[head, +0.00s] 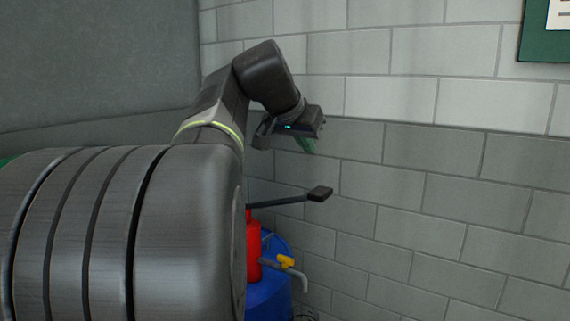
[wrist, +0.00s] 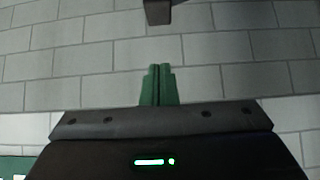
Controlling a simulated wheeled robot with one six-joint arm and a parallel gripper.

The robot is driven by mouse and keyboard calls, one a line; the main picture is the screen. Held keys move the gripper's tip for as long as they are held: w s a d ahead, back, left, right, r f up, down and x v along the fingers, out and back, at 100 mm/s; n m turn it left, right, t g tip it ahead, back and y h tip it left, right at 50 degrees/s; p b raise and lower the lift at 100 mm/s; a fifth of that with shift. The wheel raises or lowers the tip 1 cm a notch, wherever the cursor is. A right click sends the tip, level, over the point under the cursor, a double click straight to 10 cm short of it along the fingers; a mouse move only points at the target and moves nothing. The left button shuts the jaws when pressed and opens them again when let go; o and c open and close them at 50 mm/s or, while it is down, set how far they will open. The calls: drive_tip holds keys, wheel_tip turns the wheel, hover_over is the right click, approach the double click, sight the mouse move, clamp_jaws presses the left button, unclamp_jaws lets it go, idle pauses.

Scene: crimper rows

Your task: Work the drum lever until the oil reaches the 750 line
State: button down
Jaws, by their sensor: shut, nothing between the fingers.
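The drum lever (head: 285,201) is a dark bar with a black block-shaped grip (head: 320,194) at its free end, sticking out to the right above the drum. The blue drum (head: 268,293) stands low by the wall, with a red pump body (head: 253,250) on top, partly hidden by my arm. My gripper (head: 309,146) is above the lever grip and apart from it. In the wrist view its green fingers (wrist: 158,84) are together, with nothing between them. A dark block, likely the lever grip (wrist: 157,12), shows at the top edge there. No oil or 750 line is visible.
A yellow-handled tap (head: 286,261) with a grey spout (head: 303,280) sticks out right of the drum. A grey block wall (head: 430,160) stands close behind. A green-framed board (head: 540,45) hangs at upper right. My arm covers the left side.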

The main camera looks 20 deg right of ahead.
approach(323, 188)
drive_tip(key=w+d, duration=0.2)
drive_tip(key=shift+w+d+r, duration=0.1)
drive_tip(key=shift+d+r, duration=0.1)
drive_tip(key=shift+d, duration=0.1)
drive_tip(key=f, duration=0.2)
drive_tip(key=shift+w+d+f, duration=0.25)
drive_tip(key=shift+f, duration=1.05)
drive_tip(key=shift+a, duration=0.1)
